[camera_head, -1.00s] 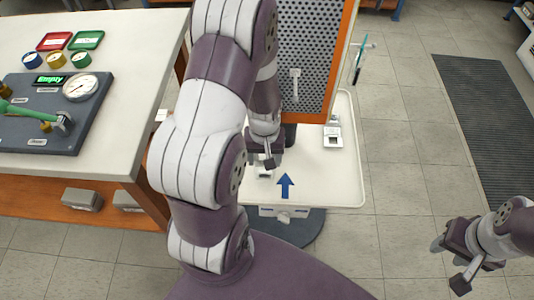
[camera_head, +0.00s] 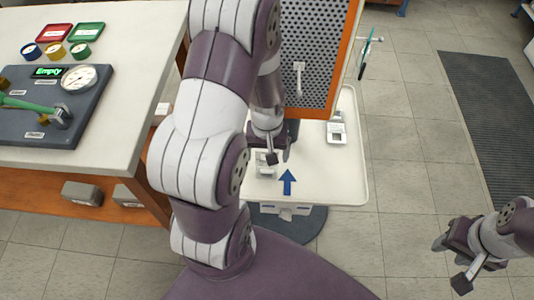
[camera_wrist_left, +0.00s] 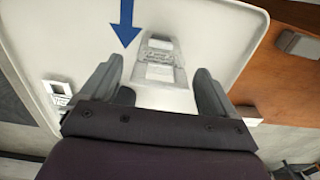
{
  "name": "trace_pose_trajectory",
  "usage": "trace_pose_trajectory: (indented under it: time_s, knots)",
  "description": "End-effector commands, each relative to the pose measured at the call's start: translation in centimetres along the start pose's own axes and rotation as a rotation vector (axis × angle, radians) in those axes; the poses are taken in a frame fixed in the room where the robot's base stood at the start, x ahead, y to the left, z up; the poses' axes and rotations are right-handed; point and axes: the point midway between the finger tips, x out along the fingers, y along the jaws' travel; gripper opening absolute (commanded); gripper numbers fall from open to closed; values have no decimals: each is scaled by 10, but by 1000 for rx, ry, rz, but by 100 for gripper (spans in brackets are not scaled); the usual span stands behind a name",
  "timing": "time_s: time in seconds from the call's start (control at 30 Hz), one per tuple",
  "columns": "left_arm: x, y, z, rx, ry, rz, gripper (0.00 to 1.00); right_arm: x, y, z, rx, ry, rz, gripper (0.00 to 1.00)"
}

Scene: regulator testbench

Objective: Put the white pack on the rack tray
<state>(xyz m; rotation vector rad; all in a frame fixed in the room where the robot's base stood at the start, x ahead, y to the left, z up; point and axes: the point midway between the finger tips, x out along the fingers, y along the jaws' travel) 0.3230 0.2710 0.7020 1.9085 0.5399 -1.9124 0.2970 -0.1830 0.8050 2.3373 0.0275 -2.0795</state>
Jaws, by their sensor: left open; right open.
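A white pack (camera_head: 265,168) lies on the white rack tray (camera_head: 325,185), left of a blue arrow mark. In the left wrist view the pack (camera_wrist_left: 158,62) shows between and beyond the two fingers, with clear gaps on both sides. My left gripper (camera_head: 279,157) is open and empty, just behind the pack in the head view; it also shows in the left wrist view (camera_wrist_left: 158,75). My right gripper (camera_head: 448,262) is open and empty, over the floor at the lower right, away from the tray.
A second white item (camera_head: 336,130) lies on the tray's right side. An orange-framed perforated panel (camera_head: 313,55) stands behind the tray, with tools hanging on it. A workbench (camera_head: 135,75) with a gauge box (camera_head: 45,115) is at left. The tray's front right is clear.

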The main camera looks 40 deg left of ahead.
Motion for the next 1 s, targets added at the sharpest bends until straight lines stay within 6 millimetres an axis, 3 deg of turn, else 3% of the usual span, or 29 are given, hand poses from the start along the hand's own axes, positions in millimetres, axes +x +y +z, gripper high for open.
trace_pose_trajectory:
  time_s: [0.03,0.2,0.4,1.0]
  knots:
    - [-19,0,-2,0,7,2,89,-10,0,-1,0,0,0,43]
    - [-65,0,-1,0,5,1,89,-24,0,-3,0,0,0,43]
    - [-98,0,-1,0,2,1,89,-31,0,-4,0,0,0,43]
    - [-103,0,0,0,1,0,89,-31,0,-4,0,0,0,43]
